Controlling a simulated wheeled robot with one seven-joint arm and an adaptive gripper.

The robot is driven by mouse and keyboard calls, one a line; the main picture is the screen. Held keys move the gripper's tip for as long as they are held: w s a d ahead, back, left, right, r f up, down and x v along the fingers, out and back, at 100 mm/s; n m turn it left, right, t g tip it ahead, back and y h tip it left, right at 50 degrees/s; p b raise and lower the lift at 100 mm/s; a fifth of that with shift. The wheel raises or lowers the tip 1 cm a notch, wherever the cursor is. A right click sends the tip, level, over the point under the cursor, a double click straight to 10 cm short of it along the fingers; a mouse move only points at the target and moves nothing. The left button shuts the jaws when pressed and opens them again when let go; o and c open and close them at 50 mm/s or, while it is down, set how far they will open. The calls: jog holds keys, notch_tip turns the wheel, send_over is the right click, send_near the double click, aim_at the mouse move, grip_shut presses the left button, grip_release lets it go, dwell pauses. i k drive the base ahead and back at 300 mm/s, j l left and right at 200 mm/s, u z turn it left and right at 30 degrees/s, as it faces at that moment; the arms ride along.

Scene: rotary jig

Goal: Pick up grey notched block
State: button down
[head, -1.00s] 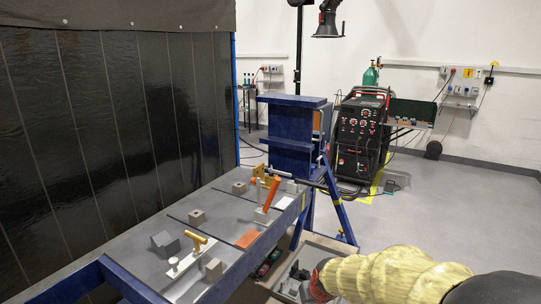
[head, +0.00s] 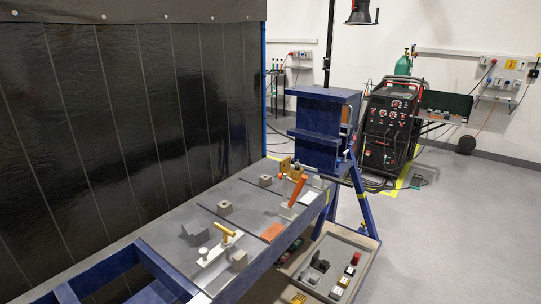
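Small grey blocks lie in the open tray (head: 373,262) at the lower right of the head view. One grey block (head: 320,266) there has an uneven, stepped outline that may be a notch. Another grey piece (head: 305,275) lies just left of it. A darker grey block (head: 194,233) with a V-shaped top sits on the jig table, left of the clamp. The pieces are too small to tell for sure which is the notched block. My gripper and arm are out of view.
The jig table (head: 170,238) carries a clamp with an orange handle (head: 297,191), a clamp with a yellow handle (head: 225,231) and several brownish-grey cubes (head: 224,208). A red block (head: 355,258) is also in the tray. Floor (head: 440,235) at right is clear.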

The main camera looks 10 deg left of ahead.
aim_at(198, 236)
jog(key=u, duration=1.2)
